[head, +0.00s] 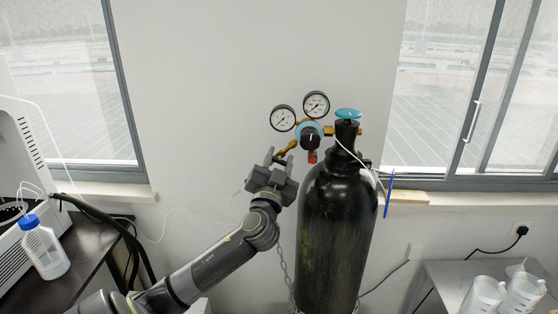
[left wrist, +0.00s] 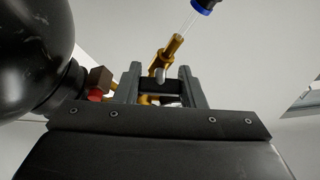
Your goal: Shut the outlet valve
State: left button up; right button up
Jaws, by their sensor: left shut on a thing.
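The black gas cylinder (head: 335,235) stands upright, with a regulator (head: 311,133) and two round gauges at its top. The brass outlet valve (head: 288,148) sticks out to the left below the gauges. My left gripper (head: 279,156) is at this valve, with its two fingers pointing up on either side of it. In the left wrist view, the brass outlet fitting (left wrist: 171,48) rises beyond the fingers, and a dark piece sits between them. My left gripper (left wrist: 160,76) is shut on the outlet valve. The fingers partly hide the valve. My right gripper is not in view.
A teal knob (head: 347,114) tops the cylinder, and a chain (head: 284,262) hangs beside it. A bottle with a blue cap (head: 43,248) stands on the dark bench at left. White containers (head: 484,296) stand on the right table. The wall left of the gauges is clear.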

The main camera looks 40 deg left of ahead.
pick_arm(q)
jog(key=m+h+p, duration=0.2)
jog(key=m, duration=0.2)
jog(key=shift+r, duration=0.2)
jog(key=shift+f+m+p, duration=0.2)
jog(key=shift+m+p, duration=0.25)
jog(key=shift+m, duration=0.35)
jog(key=o, duration=1)
jog(key=shift+h, duration=0.4)
